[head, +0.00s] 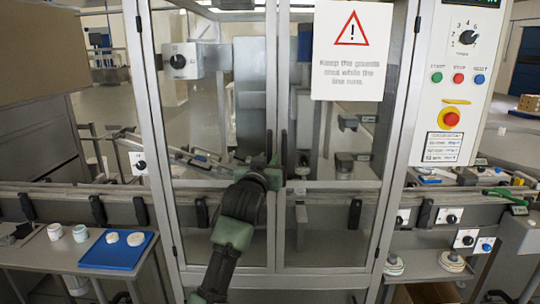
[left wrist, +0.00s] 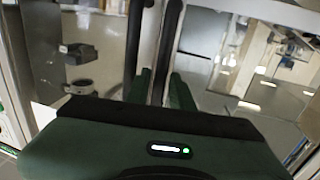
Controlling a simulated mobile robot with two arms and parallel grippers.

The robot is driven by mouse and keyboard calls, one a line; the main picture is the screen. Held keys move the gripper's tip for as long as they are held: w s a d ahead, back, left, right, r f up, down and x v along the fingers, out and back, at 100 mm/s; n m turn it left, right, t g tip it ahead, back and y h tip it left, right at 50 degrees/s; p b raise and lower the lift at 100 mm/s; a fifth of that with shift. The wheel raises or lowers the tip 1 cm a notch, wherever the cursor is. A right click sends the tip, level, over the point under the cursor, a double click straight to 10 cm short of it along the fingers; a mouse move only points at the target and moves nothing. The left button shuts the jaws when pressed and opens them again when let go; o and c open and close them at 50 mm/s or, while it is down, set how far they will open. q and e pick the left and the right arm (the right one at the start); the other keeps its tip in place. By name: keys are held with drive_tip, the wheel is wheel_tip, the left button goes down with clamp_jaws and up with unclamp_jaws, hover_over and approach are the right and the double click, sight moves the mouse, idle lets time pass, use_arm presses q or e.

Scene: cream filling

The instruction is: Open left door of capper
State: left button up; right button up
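The capper's left door (head: 205,215) is a clear panel in a grey metal frame, and it looks closed beside the right door (head: 330,225). Dark upright handles stand where the doors meet. My left gripper (head: 272,163) is at the left door's handle (head: 269,143). In the left wrist view, the green fingers of my left gripper (left wrist: 160,80) sit close on either side of the dark handle bar (left wrist: 169,38) and appear shut on it. The other handle (left wrist: 133,55) is outside the fingers. My right gripper is not in view.
A guard warning sign (head: 351,50) hangs on the upper right door. A control panel (head: 455,85) with buttons stands at the right. A conveyor rail (head: 70,187) runs left of the capper. A blue tray (head: 117,258) with white round items lies on the left bench.

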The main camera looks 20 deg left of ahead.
use_arm(q)
drive_tip(key=shift+w+a, duration=0.1)
drive_tip(key=shift+w, duration=0.85)
clamp_jaws()
idle(0.8)
